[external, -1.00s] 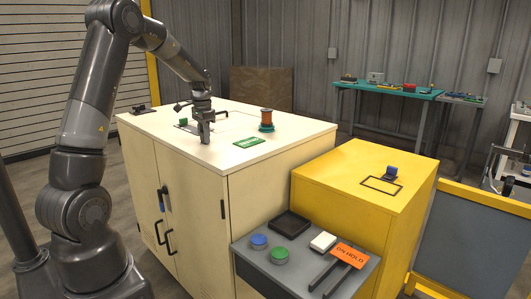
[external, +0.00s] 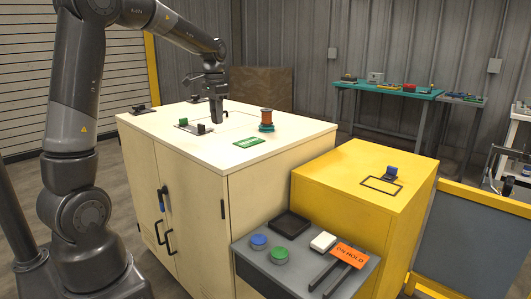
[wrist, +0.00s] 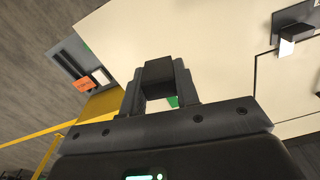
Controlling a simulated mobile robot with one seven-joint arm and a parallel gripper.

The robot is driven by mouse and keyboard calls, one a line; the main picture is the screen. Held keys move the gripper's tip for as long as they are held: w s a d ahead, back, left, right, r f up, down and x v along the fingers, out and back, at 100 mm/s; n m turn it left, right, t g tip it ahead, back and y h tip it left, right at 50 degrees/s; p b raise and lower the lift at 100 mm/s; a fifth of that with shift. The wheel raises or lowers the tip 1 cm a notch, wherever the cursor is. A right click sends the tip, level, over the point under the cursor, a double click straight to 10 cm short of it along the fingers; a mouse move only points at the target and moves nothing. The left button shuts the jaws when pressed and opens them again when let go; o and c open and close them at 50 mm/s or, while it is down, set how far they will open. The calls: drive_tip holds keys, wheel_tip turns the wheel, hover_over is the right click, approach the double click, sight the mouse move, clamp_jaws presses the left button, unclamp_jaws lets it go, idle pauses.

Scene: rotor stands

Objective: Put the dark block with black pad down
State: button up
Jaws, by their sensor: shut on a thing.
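My gripper (external: 218,120) is above the top of the cream cabinet (external: 275,185). In the wrist view, a dark block (wrist: 158,72) sits between the two fingers of my gripper (wrist: 160,85), which are shut on it. Its black pad cannot be told apart from the block. In the external view the held block is mostly hidden by the fingers. The fingertips appear a little above the cabinet top, but the exact gap cannot be told.
A green block (external: 183,122) and a black piece (external: 202,128) stand left of my gripper. A copper spool on a teal base (external: 266,120) and a green label (external: 252,142) are to the right. A thin outline marks the cabinet top. A yellow cabinet (external: 335,205) stands beside.

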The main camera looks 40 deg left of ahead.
drive_tip(key=shift+s+d+r, duration=0.1)
drive_tip(key=shift+d+r, duration=0.2)
drive_tip(key=shift+d, duration=0.15)
drive_tip(key=w+a+n, duration=0.1)
drive_tip(key=w+a, duration=0.2)
drive_tip(key=a, duration=0.8)
drive_tip(key=n, duration=0.1)
hover_over(179, 132)
drive_tip(key=f, duration=0.6)
drive_tip(key=shift+w+d+f, duration=0.1)
drive_tip(key=shift+w+d, duration=0.1)
drive_tip(key=shift+d, duration=0.15)
drive_tip(key=shift+s+a+f, duration=0.1)
drive_tip(key=shift+a+f, duration=0.2)
drive_tip(key=shift+a, duration=0.1)
drive_tip(key=shift+f, duration=1.95)
drive_tip(key=shift+f, duration=0.15)
drive_tip(key=o, duration=1)
drive_tip(key=shift+c, duration=0.2)
